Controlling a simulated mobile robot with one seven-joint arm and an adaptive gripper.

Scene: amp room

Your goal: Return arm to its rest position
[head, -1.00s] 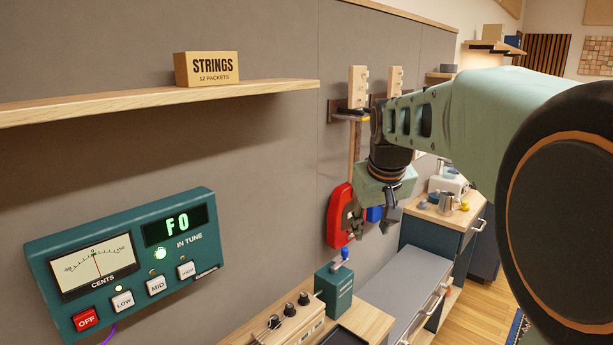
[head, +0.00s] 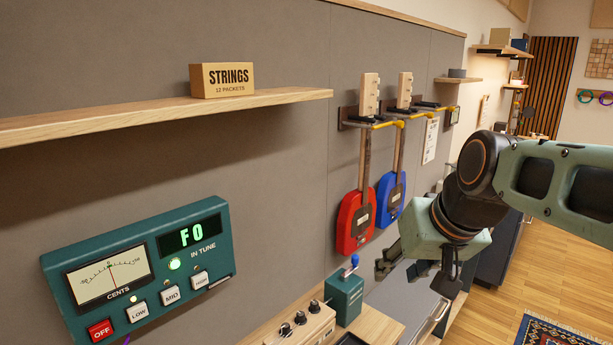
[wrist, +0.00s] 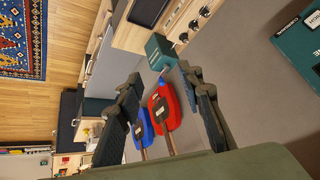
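My gripper (head: 418,272) hangs at the right of the head view, in front of the wall and above the grey-topped cabinet. Its two dark fingers are spread apart with nothing between them. In the wrist view the fingers (wrist: 162,82) also stand apart, with the red and blue instruments seen beyond them. My arm reaches in from the right edge, with its upper part outside the head view.
A red guitar-like instrument (head: 356,221) and a blue one (head: 390,199) hang on the wall. A teal tuner panel (head: 140,265), a shelf (head: 130,122) with a strings box (head: 222,80), and a small teal box (head: 344,296) are at left. Open floor (head: 560,262) lies right.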

